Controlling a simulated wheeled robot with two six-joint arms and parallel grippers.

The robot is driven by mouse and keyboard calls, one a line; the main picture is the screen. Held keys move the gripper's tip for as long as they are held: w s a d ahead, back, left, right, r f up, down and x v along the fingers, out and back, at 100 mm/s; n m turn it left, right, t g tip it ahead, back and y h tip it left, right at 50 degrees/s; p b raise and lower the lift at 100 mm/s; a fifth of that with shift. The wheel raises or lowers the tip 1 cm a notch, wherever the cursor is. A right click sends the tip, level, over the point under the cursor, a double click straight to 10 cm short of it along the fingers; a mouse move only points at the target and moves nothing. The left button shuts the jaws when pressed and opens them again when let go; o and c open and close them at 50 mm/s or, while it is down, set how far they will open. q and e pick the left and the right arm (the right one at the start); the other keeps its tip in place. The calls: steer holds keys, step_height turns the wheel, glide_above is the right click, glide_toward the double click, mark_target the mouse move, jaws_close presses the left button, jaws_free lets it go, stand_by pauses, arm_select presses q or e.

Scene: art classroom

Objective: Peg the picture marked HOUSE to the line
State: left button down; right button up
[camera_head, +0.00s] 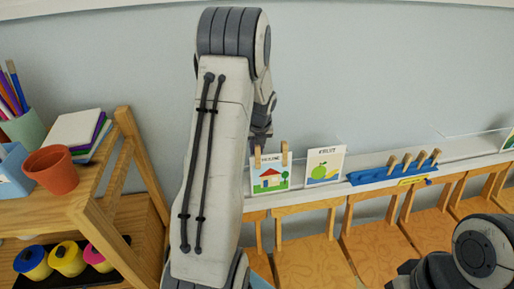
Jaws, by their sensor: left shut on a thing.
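The picture marked HOUSE (270,178), a white card with a red-roofed house, hangs upright in front of the white ledge. Two wooden pegs are at its top edge, a left peg (257,158) and a right peg (284,153). My left gripper (261,143) is just above the left peg and looks shut on it; its fingertips are small and partly hidden by my arm. The line itself is hard to make out against the wall. A blue peg holder (372,176) with several wooden pegs is to the right. My right gripper is not visible; only part of that arm shows.
A FRUIT picture (325,165) stands just right of the HOUSE picture. A white ledge (465,150) runs along the wall above wooden chairs (375,250). At left, a wooden shelf (100,213) holds a terracotta pot (51,172), cards and paint tubs.

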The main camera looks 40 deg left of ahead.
arm_select(q)
steer(key=shift+s+d+f, duration=0.15)
steer(key=shift+s+f, duration=0.05)
steer(key=c, duration=0.7)
jaws_free()
steer(key=shift+w+r, duration=0.1)
steer(key=shift+o, duration=1.3)
steer(key=shift+p+v, duration=3.3)
steer(key=shift+r, duration=0.2)
